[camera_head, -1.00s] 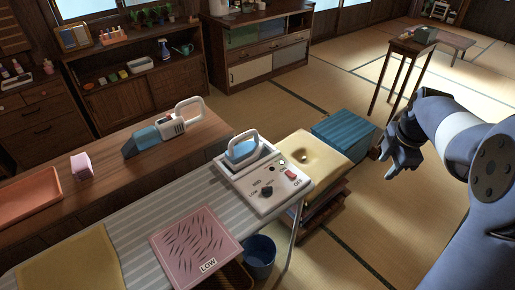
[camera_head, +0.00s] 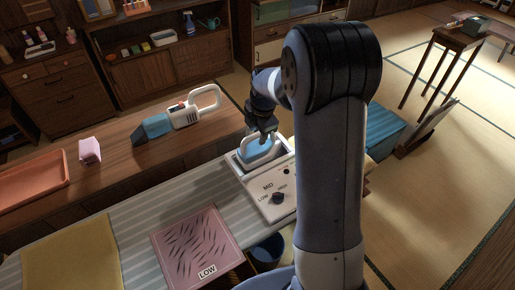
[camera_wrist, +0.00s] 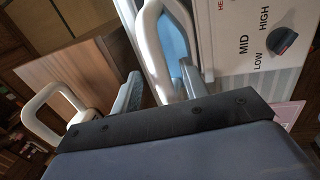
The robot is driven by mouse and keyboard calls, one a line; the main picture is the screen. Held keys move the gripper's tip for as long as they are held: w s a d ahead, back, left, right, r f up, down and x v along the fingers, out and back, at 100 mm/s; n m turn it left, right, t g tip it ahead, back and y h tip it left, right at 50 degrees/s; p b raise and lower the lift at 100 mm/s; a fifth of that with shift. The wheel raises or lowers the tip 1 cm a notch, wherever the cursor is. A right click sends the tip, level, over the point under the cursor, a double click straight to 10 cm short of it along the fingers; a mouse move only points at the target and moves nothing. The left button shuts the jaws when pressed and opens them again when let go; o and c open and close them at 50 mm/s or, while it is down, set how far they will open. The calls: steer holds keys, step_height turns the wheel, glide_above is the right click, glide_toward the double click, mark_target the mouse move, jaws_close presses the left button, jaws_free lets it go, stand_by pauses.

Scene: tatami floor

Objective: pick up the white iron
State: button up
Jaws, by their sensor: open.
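The white iron (camera_head: 259,150) sits in its white dock (camera_head: 266,205) on the striped ironing board; its looped white handle points up and blue shows beneath it. My gripper (camera_head: 262,136) is just above the handle, pointing down. In the wrist view my gripper (camera_wrist: 160,84) is open, and the white handle (camera_wrist: 150,35) runs up between the two blue-grey fingers. I cannot tell whether either finger touches it. My arm hides the right part of the dock.
A blue and white handheld appliance (camera_head: 178,118) lies on the wooden bench beside a pink block (camera_head: 90,150) and an orange tray (camera_head: 35,178). A pink LOW mat (camera_head: 197,243) and yellow cloth (camera_head: 72,252) lie on the board. A blue bin (camera_head: 266,250) stands below.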

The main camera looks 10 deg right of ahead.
steer(key=shift+w+f, duration=0.15)
steer(key=shift+f, duration=0.85)
jaws_close()
steer(key=shift+r, duration=0.15)
stand_by(0.5)
